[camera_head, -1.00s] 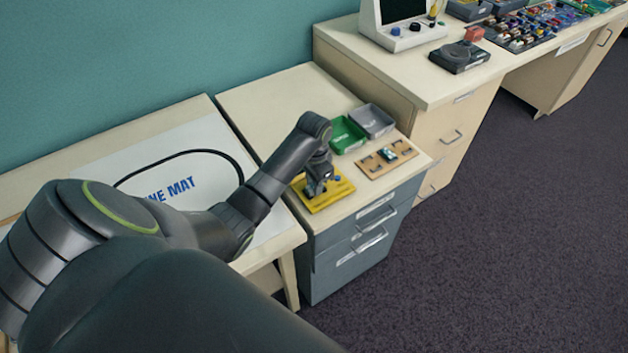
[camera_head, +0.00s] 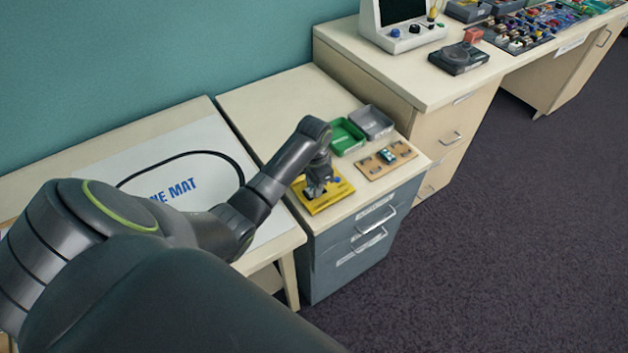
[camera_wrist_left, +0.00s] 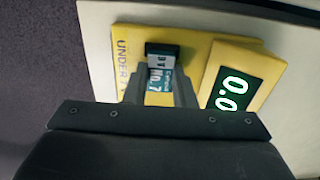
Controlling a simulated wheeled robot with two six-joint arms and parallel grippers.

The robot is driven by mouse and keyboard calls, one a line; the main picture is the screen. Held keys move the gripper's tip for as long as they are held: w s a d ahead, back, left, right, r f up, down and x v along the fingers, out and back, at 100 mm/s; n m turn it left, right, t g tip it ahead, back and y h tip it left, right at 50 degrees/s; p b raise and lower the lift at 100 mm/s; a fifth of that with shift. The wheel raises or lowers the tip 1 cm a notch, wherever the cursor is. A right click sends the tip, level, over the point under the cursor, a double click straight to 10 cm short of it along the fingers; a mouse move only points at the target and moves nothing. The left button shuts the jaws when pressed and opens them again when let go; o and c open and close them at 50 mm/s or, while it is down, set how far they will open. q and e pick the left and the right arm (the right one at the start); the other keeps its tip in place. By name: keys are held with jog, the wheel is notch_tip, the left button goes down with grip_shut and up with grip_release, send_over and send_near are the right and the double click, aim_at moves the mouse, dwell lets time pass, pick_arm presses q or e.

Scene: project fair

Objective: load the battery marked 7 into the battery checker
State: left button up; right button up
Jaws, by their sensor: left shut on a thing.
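The battery checker is a yellow unit (camera_head: 338,194) near the front of the low grey cabinet. In the left wrist view, the checker (camera_wrist_left: 198,50) has a green-on-dark display reading 0.0 and partly hidden lettering starting "UNDER". My left gripper (camera_head: 317,188) points down over the checker. In the left wrist view, my left gripper (camera_wrist_left: 160,85) is shut on the battery marked 7 (camera_wrist_left: 159,74), which has a dark end and a pale blue and white label. The battery lies over the checker's yellow face; whether it is seated cannot be told. My right gripper is not in view.
A wooden board (camera_head: 372,169) with small parts lies right of the checker. A green tray (camera_head: 345,137) and a grey tray (camera_head: 372,122) stand behind it. A white mat (camera_head: 215,140) with a black cable covers the left table. A taller desk (camera_head: 440,85) stands at right.

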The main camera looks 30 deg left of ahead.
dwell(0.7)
pick_arm(q)
jog(key=shift+p, duration=0.45)
jog(key=shift+f, duration=0.1)
jog(key=o, duration=1.5)
jog(key=shift+c, duration=0.2)
notch_tip(320, 180, up, 6)
jog(key=p, duration=0.7)
jog(key=shift+p, duration=0.4)
